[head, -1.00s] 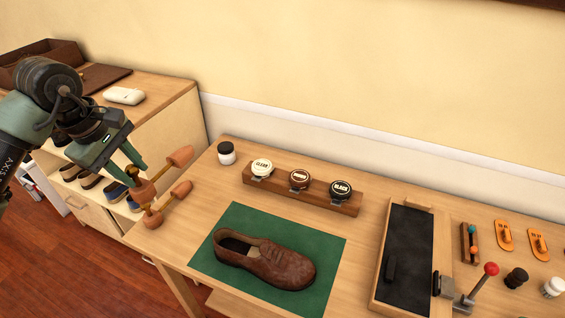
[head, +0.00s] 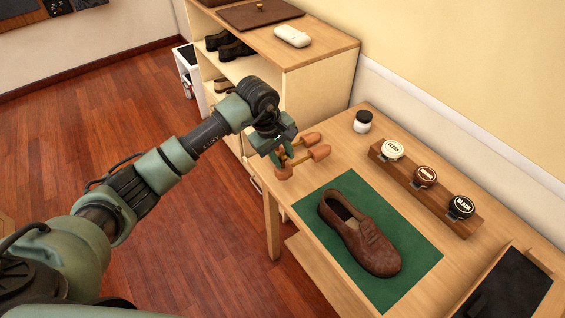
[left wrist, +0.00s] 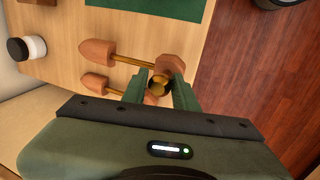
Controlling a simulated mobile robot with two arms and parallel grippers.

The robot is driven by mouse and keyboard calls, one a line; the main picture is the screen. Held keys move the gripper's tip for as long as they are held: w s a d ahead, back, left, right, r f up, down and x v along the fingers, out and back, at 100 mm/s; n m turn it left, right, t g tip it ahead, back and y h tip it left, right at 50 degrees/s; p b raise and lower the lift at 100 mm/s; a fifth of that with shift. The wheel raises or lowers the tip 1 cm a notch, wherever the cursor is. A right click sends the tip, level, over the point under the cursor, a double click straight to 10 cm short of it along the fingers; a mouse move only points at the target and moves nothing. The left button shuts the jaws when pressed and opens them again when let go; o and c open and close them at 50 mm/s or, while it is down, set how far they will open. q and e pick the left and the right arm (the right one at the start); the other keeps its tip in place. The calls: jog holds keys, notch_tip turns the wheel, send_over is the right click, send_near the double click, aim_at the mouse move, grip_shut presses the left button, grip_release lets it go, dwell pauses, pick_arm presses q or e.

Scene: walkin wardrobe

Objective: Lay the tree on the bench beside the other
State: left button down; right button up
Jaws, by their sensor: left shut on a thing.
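Two wooden shoe trees with brass rods lie side by side at the bench's left end, toe pieces pointing the same way. My left gripper (head: 285,154) is shut at the heel end of what looks like the tree nearer the mat (head: 320,152); its toe and heel show in the left wrist view (left wrist: 97,52). The other tree (head: 311,139) is just beyond it and shows lower in the left wrist view (left wrist: 95,83), its heel partly hidden by my fingers. I cannot tell whether the held tree touches the bench (head: 297,185). My right gripper is out of view.
A brown shoe (head: 362,235) lies on a green mat (head: 410,275). A white jar with a dark lid (head: 362,122) stands near the wall. A wooden rack (head: 420,190) holds three polish tins. A shelf cabinet (head: 318,85) stands behind the bench's left end.

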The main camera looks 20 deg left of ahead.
aim_at(283, 165)
pick_arm(q)
notch_tip(283, 165, down, 4)
jog(key=shift+r+p, duration=0.2)
jog(key=shift+p, duration=0.2)
jog(key=shift+f, duration=0.1)
jog(key=shift+f, duration=0.1)
jog(key=c, duration=1.1)
grip_release()
